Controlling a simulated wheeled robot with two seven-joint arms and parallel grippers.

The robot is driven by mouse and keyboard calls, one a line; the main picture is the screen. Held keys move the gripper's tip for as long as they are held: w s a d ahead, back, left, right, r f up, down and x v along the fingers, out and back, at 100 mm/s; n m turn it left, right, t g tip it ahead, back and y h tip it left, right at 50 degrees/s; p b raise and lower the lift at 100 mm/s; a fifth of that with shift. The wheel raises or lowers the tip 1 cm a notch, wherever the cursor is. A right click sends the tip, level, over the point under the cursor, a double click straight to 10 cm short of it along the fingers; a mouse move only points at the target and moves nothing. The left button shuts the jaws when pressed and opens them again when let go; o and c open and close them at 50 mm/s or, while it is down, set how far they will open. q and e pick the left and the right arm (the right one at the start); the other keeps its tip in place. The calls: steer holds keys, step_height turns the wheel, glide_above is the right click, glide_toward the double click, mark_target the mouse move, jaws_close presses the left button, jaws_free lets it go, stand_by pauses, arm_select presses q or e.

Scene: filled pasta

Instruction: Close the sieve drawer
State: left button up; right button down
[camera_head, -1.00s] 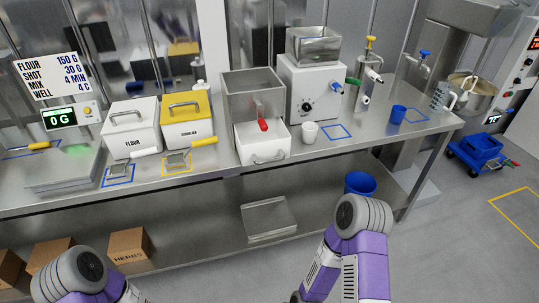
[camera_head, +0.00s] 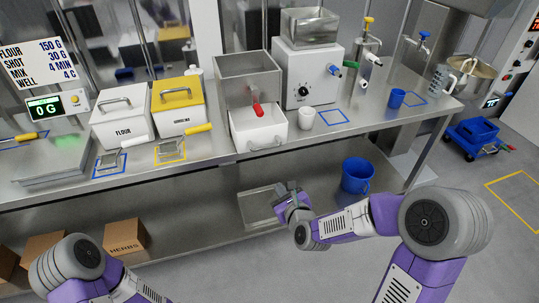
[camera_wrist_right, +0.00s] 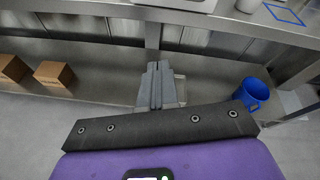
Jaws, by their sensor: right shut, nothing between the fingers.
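The sieve box (camera_head: 246,82) is a grey open-topped housing with a red handle (camera_head: 258,110) on the bench. Its white sieve drawer (camera_head: 260,134) sticks out from below, pulled open toward me, with a metal handle (camera_head: 266,146) on its front. The drawer's front edge also shows at the top of the right wrist view (camera_wrist_right: 182,3). My right gripper (camera_head: 286,189) is shut and empty, in front of the bench, below the drawer and apart from it. Its closed fingers (camera_wrist_right: 157,72) show in the wrist view. My left gripper is out of view; only its arm shows.
A white cup (camera_head: 306,117) stands just right of the drawer. The flour bin (camera_head: 122,122) and yellow-lidded bin (camera_head: 178,103) stand to the left. The bench edge (camera_head: 210,160) runs above my right gripper. A blue bucket (camera_head: 357,176) and a metal tray (camera_head: 256,208) are on the lower shelf.

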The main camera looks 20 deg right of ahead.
step_height(320, 180, up, 4)
steer(key=m+t, duration=0.1)
steer(key=m, duration=0.2)
glide_toward(266, 149)
steer(key=x, duration=0.6)
steer(key=shift+w+f+m+t+b, duration=0.2)
steer(key=shift+w+m+t+b, duration=0.1)
steer(key=shift+w+m+b, duration=0.1)
steer(key=shift+w, duration=0.1)
